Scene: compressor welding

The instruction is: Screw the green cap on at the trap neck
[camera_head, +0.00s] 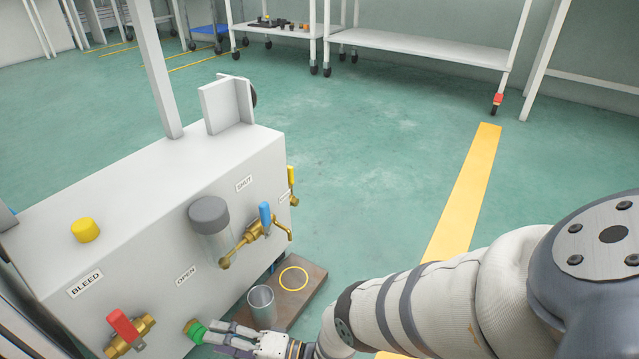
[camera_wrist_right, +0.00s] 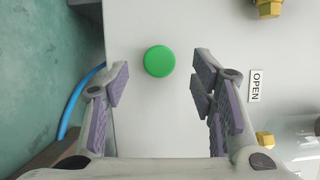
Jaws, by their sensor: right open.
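I cannot tell how far the cap is threaded. My left gripper is not in view.
A red-handled valve (camera_head: 127,328) is left of the cap. A clear bowl with a grey top (camera_head: 209,213) and a blue-handled valve (camera_head: 265,217) are above. A metal cup (camera_head: 261,301) stands on a brown plate (camera_head: 308,284) with a yellow ring, beside my right arm.

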